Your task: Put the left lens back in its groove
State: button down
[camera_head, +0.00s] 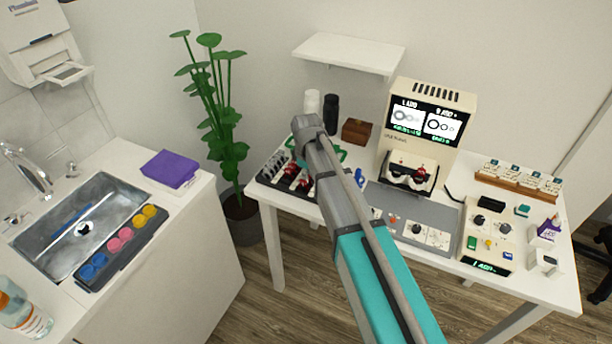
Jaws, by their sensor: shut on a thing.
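The cream eye-test machine (424,128) stands at the back of the white table. Its screen (425,121) shows ring pictures and green text. A black tray (270,178) at the table's left holds several small red, dark and pale pieces, partly hidden by my arm. I cannot tell a left lens or its groove apart at this size. My arm reaches up from the bottom right to the tray's right side. My gripper's fingers are hidden behind it.
A grey mat (378,200) and a cream control box (487,242) lie at the front. A wooden rack (517,182) is at the right. A brown box (356,131) and dark bottle (331,114) stand behind. A shelf (349,52) overhangs the back. A sink counter is left.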

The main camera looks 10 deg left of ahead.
jog(key=shift+f, duration=0.15)
jog(key=c, duration=0.7)
grip_release()
jog(key=shift+r, duration=0.25)
notch_tip(320, 180, up, 8)
jog(key=p, duration=0.8)
jog(key=shift+r+p, duration=0.15)
jog(key=shift+p, duration=0.15)
jog(key=s+d+r+p, duration=0.5)
jog(key=s+d, duration=0.1)
jog(key=d, duration=0.3)
jog(key=s+d+r+p, duration=0.6)
jog(key=d, duration=0.4)
jog(key=shift+d, duration=0.2)
